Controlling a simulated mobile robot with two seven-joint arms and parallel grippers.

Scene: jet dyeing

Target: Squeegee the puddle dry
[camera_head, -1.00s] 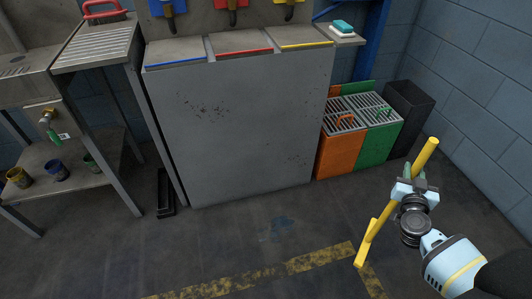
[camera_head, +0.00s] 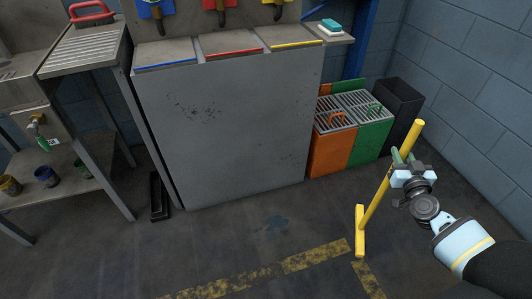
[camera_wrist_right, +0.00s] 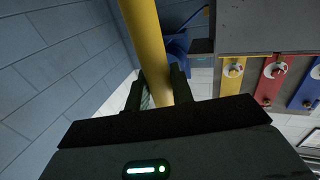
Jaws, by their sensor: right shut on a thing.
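The yellow squeegee (camera_head: 376,202) is held by its handle in my right gripper (camera_head: 402,168), at the right of the head view. Its handle slants down to the left, and its bar-shaped head (camera_head: 360,231) is low by the yellow floor line; whether it touches the floor I cannot tell. In the right wrist view the yellow handle (camera_wrist_right: 145,35) passes between the fingers of my right gripper (camera_wrist_right: 160,92), which is shut on it. A small dark bluish puddle (camera_head: 272,224) lies on the floor, left of the squeegee head. My left gripper is not in view.
A large grey cabinet (camera_head: 230,135) stands behind the puddle. Orange (camera_head: 331,152) and green (camera_head: 370,140) bins and a black bin (camera_head: 404,102) stand at its right. A black tray (camera_head: 159,196) lies at its left. The floor around the puddle is clear.

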